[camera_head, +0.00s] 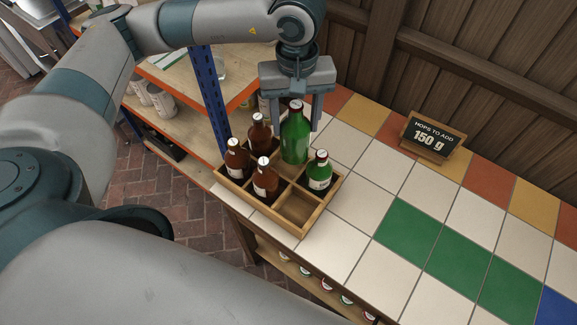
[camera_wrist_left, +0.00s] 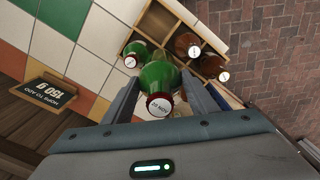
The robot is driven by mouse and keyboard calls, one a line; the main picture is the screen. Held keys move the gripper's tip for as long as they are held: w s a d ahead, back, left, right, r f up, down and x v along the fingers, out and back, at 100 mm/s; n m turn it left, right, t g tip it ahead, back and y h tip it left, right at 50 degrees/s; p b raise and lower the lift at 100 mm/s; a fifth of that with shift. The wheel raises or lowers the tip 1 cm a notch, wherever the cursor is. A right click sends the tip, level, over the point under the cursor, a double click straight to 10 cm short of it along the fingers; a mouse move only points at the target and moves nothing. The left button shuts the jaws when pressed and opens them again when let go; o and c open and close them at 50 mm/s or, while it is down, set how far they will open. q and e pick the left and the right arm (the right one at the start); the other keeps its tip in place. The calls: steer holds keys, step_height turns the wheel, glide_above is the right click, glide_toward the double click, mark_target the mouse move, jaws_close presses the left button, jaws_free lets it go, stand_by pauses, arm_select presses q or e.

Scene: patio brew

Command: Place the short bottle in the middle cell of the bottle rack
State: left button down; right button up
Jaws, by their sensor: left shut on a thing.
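The wooden bottle rack (camera_head: 323,207) stands on the tiled counter, with two rows of cells. My left gripper (camera_head: 297,104) is shut on an upright green bottle (camera_head: 295,140) over the middle of its back row. I cannot tell whether the base touches the cell floor. In the left wrist view this bottle (camera_wrist_left: 158,78) sits between the fingers (camera_wrist_left: 160,100), its cap facing the camera. Another green bottle (camera_head: 319,174) is in the back row's right cell. Brown bottles fill the back-left (camera_head: 261,136), front-left (camera_head: 237,158) and front-middle (camera_head: 265,181) cells. The front-right cell is empty.
A blue shelf post (camera_head: 208,95) rises close to the rack's left. A small black sign (camera_head: 432,137) reading 150 g stands near the wooden wall. The coloured tiles (camera_head: 405,225) to the right of the rack are clear. Capped bottles (camera_head: 326,284) show below the counter edge.

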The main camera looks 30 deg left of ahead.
arm_select(q)
steer(key=n, duration=0.1)
steer(key=r+n, duration=0.1)
steer(key=shift+w+a+n, duration=0.2)
steer(key=shift+w+n, duration=0.15)
steer(key=shift+n, duration=0.05)
steer(key=n, duration=0.2)
steer(key=r+p, duration=0.1)
steer(key=shift+w+a+n, duration=0.2)
steer(key=shift+w+n, duration=0.05)
steer(key=shift+n, duration=0.15)
steer(key=n, duration=0.2)
steer(key=r+n, duration=0.1)
steer(key=n, duration=0.1)
steer(key=w+r+n+p, duration=0.1)
steer(key=n, duration=0.1)
steer(key=shift+a+n, duration=0.3)
steer(key=shift+a, duration=0.05)
steer(key=n, duration=0.2)
steer(key=r+n, duration=0.1)
steer(key=n, duration=0.1)
steer(key=shift+w+a, duration=0.25)
step_height(320, 180, down, 10)
steer(key=w+a+n+b, duration=0.1)
steer(key=n+b, duration=0.2)
steer(key=n, duration=0.8)
steer(key=shift+a+f, duration=0.15)
steer(key=shift+a, duration=0.2)
steer(key=shift+f, duration=0.1)
